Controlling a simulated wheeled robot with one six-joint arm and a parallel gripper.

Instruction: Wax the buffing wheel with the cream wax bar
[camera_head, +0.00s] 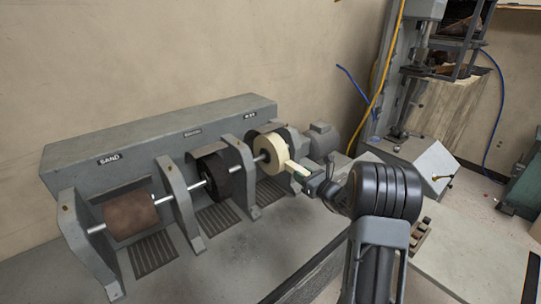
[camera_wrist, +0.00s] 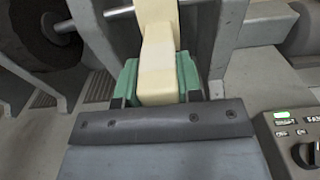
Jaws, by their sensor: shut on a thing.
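The buffing wheel (camera_head: 270,154) is the cream wheel at the right end of the machine's shaft. My gripper (camera_head: 303,172) is shut on the cream wax bar (camera_head: 292,167), just right of and in front of the wheel. In the wrist view the bar (camera_wrist: 157,70) sits between the green fingers of my gripper (camera_wrist: 157,80) and points at the wheel (camera_wrist: 155,12). The bar's far end appears to meet the wheel's rim; I cannot tell whether they touch. Whether the wheel spins cannot be told.
A brown sanding drum (camera_head: 131,217) and a black brush wheel (camera_head: 215,175) share the shaft, between grey upright brackets (camera_head: 178,195). A control panel with a knob (camera_wrist: 309,153) is at right in the wrist view. A grey motor (camera_head: 322,139) stands beyond the wheel.

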